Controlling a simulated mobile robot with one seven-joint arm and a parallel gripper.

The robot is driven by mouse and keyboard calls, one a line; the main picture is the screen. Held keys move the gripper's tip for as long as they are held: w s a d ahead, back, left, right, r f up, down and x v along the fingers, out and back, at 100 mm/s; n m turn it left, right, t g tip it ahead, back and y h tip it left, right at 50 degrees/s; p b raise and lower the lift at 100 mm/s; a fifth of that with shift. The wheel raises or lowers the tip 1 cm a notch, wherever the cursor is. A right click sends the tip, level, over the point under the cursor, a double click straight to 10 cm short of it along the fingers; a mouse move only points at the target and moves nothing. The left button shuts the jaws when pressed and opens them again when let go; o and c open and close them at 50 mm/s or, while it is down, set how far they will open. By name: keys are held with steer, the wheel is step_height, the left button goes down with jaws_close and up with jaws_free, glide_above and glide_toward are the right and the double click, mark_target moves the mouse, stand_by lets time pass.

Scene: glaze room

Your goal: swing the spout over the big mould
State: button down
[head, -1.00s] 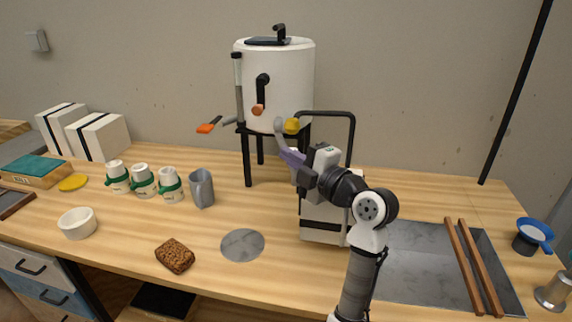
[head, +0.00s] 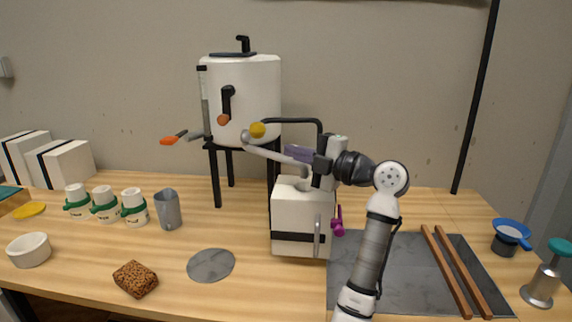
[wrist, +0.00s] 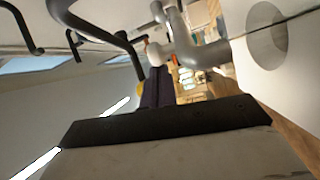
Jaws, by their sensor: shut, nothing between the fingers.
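The white tank (head: 243,95) stands on a black stand at the back. Its grey spout (head: 270,153) runs from below the yellow knob (head: 258,130) out to the right, over the near top of the big mould (head: 300,213). That mould is a white block with a black band. The spout's far end is hidden behind my gripper or blends with it. My gripper (head: 293,153) has purple fingers, shut and empty, beside the spout; I cannot tell if they touch it. In the wrist view the fingers (wrist: 157,85) are together, close to the grey pipe (wrist: 200,52).
A black bent pipe (head: 292,120) rises behind my gripper. A magenta knob (head: 338,222) sits at the mould's right side. Left are a grey jug (head: 168,210), several white cups with green bands (head: 104,204), a brown sponge (head: 135,279) and a grey disc (head: 211,265). Wooden bars (head: 458,270) lie right.

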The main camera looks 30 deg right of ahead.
steer(key=shift+d, duration=0.45)
steer(key=shift+d+r, duration=0.1)
steer(key=shift+d, duration=0.05)
